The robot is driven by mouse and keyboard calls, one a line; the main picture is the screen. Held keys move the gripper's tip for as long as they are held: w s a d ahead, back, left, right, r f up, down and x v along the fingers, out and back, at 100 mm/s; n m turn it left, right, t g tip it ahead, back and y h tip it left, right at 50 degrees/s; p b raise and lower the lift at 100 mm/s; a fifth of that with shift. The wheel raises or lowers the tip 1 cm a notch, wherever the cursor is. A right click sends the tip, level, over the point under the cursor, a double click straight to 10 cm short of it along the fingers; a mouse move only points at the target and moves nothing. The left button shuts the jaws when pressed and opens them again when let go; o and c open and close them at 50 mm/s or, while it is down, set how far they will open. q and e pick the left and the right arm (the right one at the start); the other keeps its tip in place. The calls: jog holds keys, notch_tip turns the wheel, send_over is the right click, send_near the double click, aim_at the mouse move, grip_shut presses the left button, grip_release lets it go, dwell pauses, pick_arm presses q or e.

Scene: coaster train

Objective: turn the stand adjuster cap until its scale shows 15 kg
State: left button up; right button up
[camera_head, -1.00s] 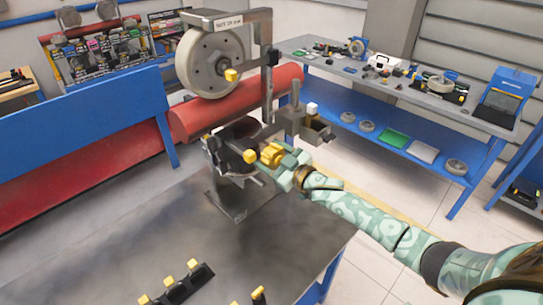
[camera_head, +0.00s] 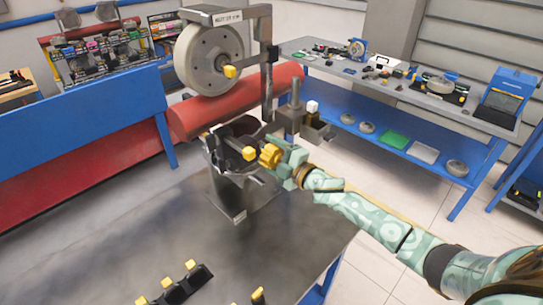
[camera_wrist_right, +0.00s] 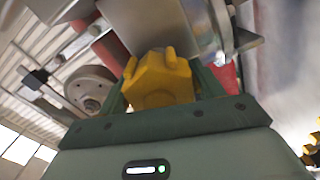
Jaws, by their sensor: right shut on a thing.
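The yellow, lobed adjuster cap (camera_head: 270,156) sits at the front right of the grey metal stand (camera_head: 228,190) on the table. My right gripper (camera_head: 272,158), on the pale green patterned arm, is closed around it. In the right wrist view the cap (camera_wrist_right: 158,80) fills the space between the two green fingers, with a grey metal part of the stand just beyond it. The cap's scale cannot be read in either view. My left gripper is not in view.
A large grey wheel (camera_head: 207,58) hangs in the stand's upper frame. Small black fixtures with yellow knobs (camera_head: 190,282) lie at the table's front edge. Much of the dark tabletop (camera_head: 130,240) is bare. A blue bench with tools (camera_head: 400,80) stands behind to the right.

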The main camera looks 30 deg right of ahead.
jog(key=shift+f+n, duration=0.1)
jog(key=shift+n, duration=1.1)
jog(key=o, duration=1)
jog(key=shift+b+v, duration=1.5)
jog(key=shift+v, duration=6.7)
jog(key=shift+d, duration=0.1)
